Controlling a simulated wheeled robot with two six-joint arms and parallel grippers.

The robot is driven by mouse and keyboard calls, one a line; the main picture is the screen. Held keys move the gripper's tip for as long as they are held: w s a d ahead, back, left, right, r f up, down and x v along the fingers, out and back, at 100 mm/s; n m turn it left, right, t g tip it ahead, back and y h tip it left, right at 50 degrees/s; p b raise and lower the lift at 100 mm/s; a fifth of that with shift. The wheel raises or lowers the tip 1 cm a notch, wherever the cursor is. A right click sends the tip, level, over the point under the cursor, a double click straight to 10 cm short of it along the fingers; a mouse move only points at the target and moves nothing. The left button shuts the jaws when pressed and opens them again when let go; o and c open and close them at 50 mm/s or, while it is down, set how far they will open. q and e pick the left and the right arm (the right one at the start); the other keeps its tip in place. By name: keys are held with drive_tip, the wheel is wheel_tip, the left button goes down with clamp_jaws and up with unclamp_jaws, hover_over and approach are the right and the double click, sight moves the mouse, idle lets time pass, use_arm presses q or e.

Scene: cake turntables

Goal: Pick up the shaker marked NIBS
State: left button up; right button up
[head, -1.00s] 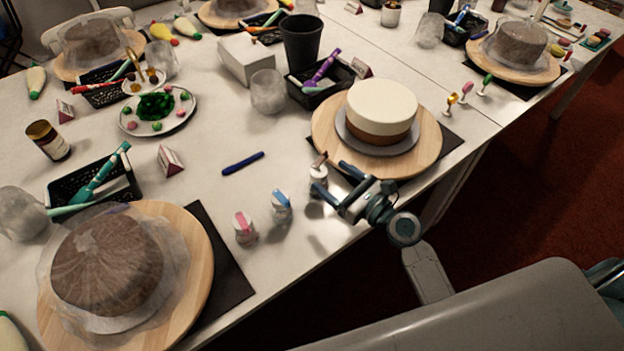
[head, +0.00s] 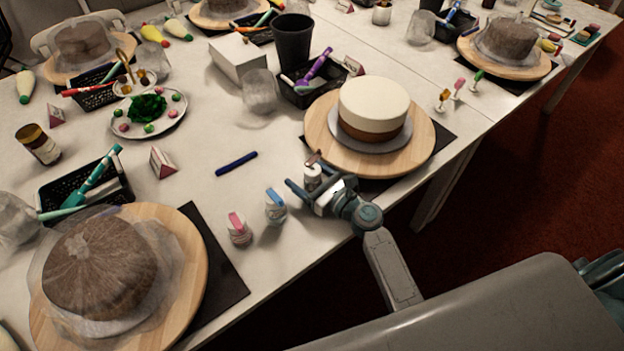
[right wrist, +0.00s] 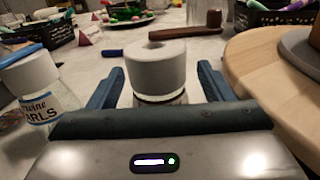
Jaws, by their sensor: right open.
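A small shaker (head: 312,178) with a white cap and a brown piece at its top stands on the table in front of the wooden turntable. In the right wrist view the white-capped shaker (right wrist: 157,75) stands between the fingers, its label hidden. My right gripper (head: 308,181) is open around it, and its fingers (right wrist: 161,72) show gaps on both sides of the cap. A shaker with a blue top (head: 275,206) and one with a pink top (head: 239,230) stand to the left. A neighbouring shaker (right wrist: 38,88) has a label ending in "RLS". My left gripper is not in view.
The turntable (head: 318,138) with a cream-and-brown cake (head: 373,107) is close behind the right gripper. A blue pen (head: 237,164) lies on the table at left. A wrapped cake (head: 100,265) stands at front left. The table's front edge is near the shakers.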

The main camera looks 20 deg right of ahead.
drive_tip(key=c, duration=1.2)
drive_tip(key=shift+r, duration=0.15)
